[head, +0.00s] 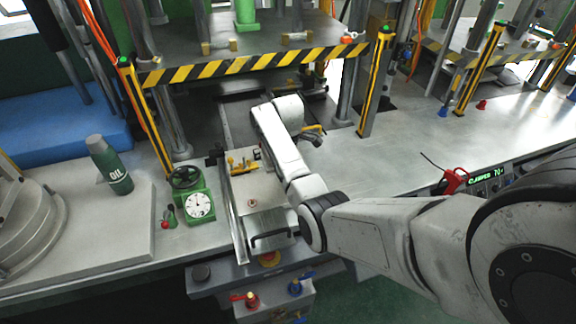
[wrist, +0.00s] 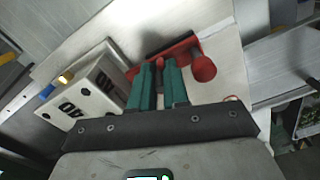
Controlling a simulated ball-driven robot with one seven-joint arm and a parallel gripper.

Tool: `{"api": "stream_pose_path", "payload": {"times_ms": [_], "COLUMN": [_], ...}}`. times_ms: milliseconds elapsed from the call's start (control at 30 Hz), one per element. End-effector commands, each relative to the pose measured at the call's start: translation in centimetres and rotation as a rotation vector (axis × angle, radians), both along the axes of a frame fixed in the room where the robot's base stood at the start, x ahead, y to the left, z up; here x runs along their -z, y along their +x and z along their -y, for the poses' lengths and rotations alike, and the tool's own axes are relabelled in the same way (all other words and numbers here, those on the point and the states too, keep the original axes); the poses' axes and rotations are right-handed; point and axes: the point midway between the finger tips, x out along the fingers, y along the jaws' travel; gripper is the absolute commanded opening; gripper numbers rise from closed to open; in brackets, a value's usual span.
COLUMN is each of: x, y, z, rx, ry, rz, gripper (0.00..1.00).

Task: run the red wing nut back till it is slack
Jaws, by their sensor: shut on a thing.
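The red wing nut (wrist: 190,50) shows in the wrist view as a red bar with a rounded red end at the right, lying against a pale plate. My gripper (wrist: 159,64) has two green fingers closed on its middle, and they hide part of it. In the head view my white arm reaches over the bench towards the press. I cannot make out the wing nut or my fingertips there.
A white block with black numbers (wrist: 92,95) stands close to the left of my fingers in the wrist view. In the head view, a green dial gauge (head: 198,206) and an oil bottle (head: 112,166) stand left. Striped press posts (head: 375,85) flank the work area. Bench at right is mostly clear.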

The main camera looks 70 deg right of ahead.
Motion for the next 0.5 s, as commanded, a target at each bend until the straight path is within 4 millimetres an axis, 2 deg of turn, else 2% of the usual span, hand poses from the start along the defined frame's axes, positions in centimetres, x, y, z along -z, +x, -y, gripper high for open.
{"api": "stream_pose_path", "payload": {"times_ms": [33,67,167,500], "x": [0.35,0.35,0.33,0.21], "y": [-0.04,-0.05,-0.05,-0.04], "z": [-0.26,-0.26,-0.24,-0.09], "rx": [-0.002,-0.002,-0.002,0.0], "ry": [0.006,0.006,0.006,0.003], "rz": [-0.003,-0.003,-0.003,-0.001], "gripper": [0.0,0.18,0.28,0.28]}}
